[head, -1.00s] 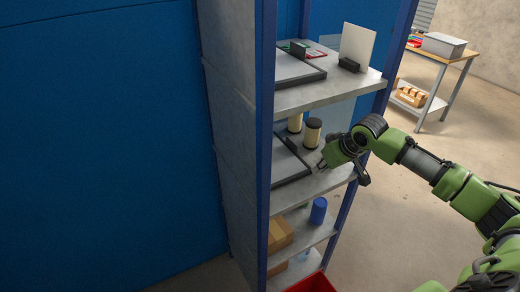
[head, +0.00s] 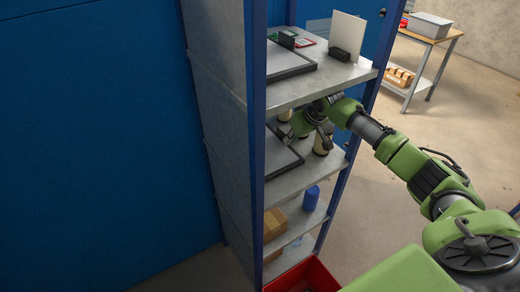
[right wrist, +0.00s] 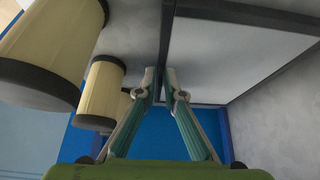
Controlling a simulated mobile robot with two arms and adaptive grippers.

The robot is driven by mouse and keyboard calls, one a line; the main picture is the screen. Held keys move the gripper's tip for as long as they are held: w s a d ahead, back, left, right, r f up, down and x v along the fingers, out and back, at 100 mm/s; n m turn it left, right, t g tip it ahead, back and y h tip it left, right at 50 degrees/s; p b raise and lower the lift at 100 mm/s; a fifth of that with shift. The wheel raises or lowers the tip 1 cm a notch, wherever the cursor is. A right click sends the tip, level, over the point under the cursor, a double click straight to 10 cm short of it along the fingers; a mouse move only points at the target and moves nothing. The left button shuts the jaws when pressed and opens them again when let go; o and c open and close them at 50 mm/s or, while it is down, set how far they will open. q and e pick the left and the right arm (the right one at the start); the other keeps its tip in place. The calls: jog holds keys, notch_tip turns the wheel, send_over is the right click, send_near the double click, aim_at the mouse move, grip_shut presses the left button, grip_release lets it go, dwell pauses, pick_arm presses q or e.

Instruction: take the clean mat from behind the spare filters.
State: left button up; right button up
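The spare filters are cream cylinders with black caps on the middle shelf (head: 292,183). One filter (head: 322,145) shows beside my right gripper (head: 286,132), which reaches in under the upper shelf. I cannot make out the clean mat for certain. My left gripper is not in view.
The upper shelf (head: 318,82) is close above my right arm and carries an upright white panel (head: 347,32). Lower down are a blue container (head: 311,198), a cardboard box (head: 273,223) and a red bin (head: 303,275). A side table (head: 432,38) stands at the back right.

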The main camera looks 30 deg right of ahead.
aim_at(282, 132)
jog(key=w, duration=0.3)
jog(key=w+p, duration=0.1)
jog(key=shift+w+a+r, duration=0.1)
jog(key=shift+w+a, duration=0.15)
jog(key=shift+w+f+p, duration=0.2)
jog(key=shift+f+p, duration=0.15)
jog(key=shift+f, duration=0.15)
jog(key=shift+c, duration=0.4)
jog(key=shift+f, duration=0.1)
grip_shut()
